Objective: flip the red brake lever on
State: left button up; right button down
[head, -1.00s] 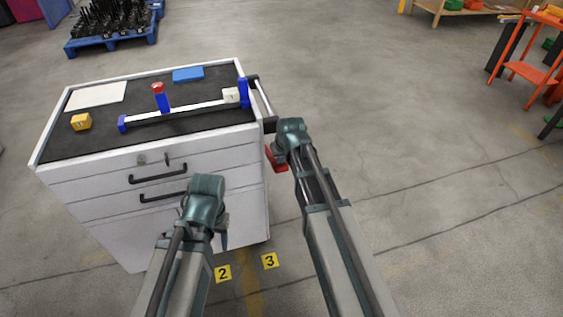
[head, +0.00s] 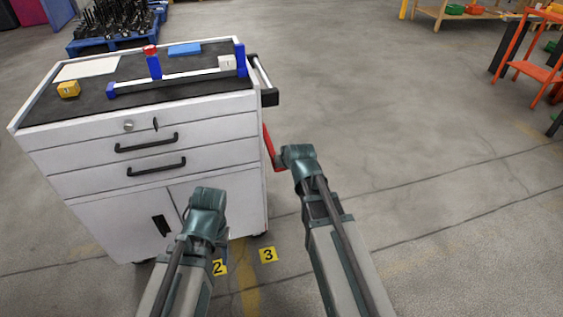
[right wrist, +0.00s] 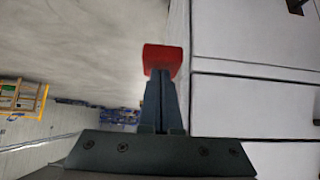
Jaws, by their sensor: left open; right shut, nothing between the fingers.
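The red brake lever (head: 269,144) is on the right side of the white tool cart (head: 90,200), below its black push handle. It slants down toward my right gripper (head: 281,164). In the right wrist view the shut fingers of my right gripper (right wrist: 162,82) point at the red lever end (right wrist: 162,58), with nothing between them. The fingertips overlap the lever's lower edge; I cannot tell whether they touch it. My left gripper (head: 223,241) is open and empty in front of the cart's lower doors, its fingers partly hidden by its wrist.
The cart top carries a blue-ended bar (head: 175,79), a yellow block (head: 68,89), a blue block (head: 185,49) and a white sheet (head: 88,69). Yellow floor markers (head: 268,255) lie near the cart. An orange rack (head: 540,70) stands far right.

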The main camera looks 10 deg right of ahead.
aim_at(282, 169)
jog(key=shift+f+b, duration=1.2)
jog(key=shift+f, duration=0.4)
pick_arm(q)
notch_tip(282, 169, down, 4)
jog(key=shift+s+r, duration=0.1)
jog(key=shift+r, duration=0.15)
pick_arm(e)
jog(key=shift+s+f, duration=0.15)
jog(key=shift+s, duration=0.05)
pick_arm(q)
jog(key=shift+b, duration=0.35)
